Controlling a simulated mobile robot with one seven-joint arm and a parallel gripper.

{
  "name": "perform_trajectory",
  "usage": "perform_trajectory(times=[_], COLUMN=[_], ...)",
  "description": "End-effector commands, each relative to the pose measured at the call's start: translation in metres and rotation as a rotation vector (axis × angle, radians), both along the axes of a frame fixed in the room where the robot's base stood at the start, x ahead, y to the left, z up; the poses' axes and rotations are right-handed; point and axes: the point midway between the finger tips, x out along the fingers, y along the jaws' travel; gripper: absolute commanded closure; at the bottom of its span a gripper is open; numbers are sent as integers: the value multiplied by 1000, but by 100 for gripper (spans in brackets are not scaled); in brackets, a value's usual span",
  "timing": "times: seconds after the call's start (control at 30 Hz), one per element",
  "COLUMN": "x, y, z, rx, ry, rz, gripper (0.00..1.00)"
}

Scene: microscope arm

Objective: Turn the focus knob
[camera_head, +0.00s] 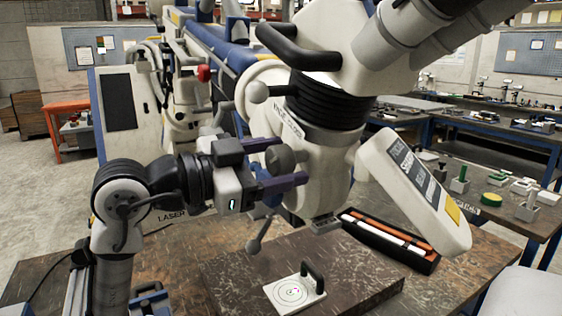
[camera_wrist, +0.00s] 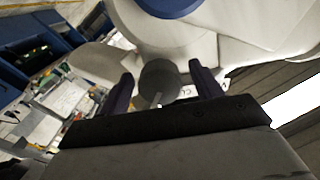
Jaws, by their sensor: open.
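The microscope head (camera_head: 328,140) is large and white with a black ribbed collar, and fills the upper middle of the head view. A dark grey round focus knob (camera_head: 281,160) sticks out from its left side. My gripper (camera_head: 283,163) is at the knob, with one purple finger above it and one below. In the wrist view the knob (camera_wrist: 159,80) sits between the two open fingers (camera_wrist: 163,84), with a gap visible on both sides. The fingers look apart from the knob, and nothing is held.
A white plate with a ring target and dark handle (camera_head: 296,291) lies on a dark slab (camera_head: 365,279) below. A black case (camera_head: 390,240) with white and orange rods lies right of it. A thin lever with a ball end (camera_head: 253,246) hangs below my gripper. A white control panel (camera_head: 414,190) juts out right.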

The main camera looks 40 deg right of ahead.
Motion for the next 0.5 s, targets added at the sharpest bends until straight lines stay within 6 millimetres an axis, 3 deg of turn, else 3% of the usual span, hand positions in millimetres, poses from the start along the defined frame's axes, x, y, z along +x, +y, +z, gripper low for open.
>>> perform_trajectory(times=[0.5], x=[25], y=[104], z=[-2], rx=[-1], ry=[-1], rz=[3], gripper=[35])
